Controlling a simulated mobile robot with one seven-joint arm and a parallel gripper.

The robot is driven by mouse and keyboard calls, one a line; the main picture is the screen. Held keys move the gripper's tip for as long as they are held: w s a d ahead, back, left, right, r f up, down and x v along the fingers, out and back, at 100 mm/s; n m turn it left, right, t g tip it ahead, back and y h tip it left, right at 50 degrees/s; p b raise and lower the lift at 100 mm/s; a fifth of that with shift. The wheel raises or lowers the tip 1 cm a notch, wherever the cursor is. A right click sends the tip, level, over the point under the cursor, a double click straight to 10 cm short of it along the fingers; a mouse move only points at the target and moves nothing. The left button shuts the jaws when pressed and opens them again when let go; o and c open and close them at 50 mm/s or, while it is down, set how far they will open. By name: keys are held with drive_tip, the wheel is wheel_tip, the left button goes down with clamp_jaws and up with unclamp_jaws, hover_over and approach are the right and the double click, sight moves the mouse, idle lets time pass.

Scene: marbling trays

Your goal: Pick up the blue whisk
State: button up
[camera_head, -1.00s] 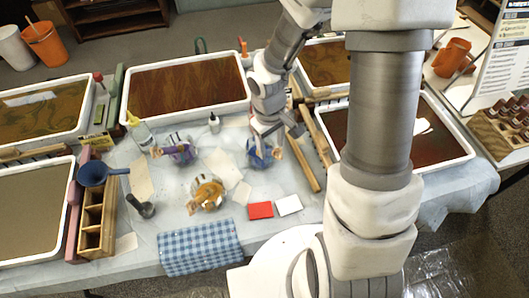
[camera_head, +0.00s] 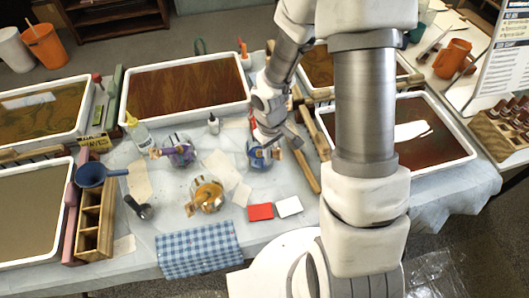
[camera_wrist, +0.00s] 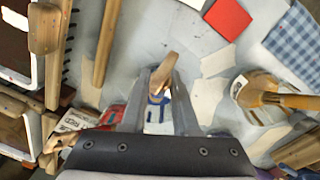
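The blue whisk (camera_head: 259,154) stands in a clear jar right of the table's middle, its wooden handle leaning out. In the wrist view, the wooden handle (camera_wrist: 161,74) rises between the fingertips, with blue and white showing at the jar (camera_wrist: 157,112) below. My gripper (camera_head: 277,141) is directly at the jar, pointing down. In the wrist view, my gripper (camera_wrist: 158,80) has its two fingers apart, one on each side of the handle. The gripper partly hides the jar and whisk head. I cannot tell whether a finger touches the handle.
A jar with a purple whisk (camera_head: 180,153) stands to the left, and a jar with a yellow-orange whisk (camera_head: 207,194) in front. Wooden sticks (camera_head: 306,171) lie just right of the gripper. Marbling trays (camera_head: 186,114) surround the area.

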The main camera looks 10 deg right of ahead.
clamp_jaws()
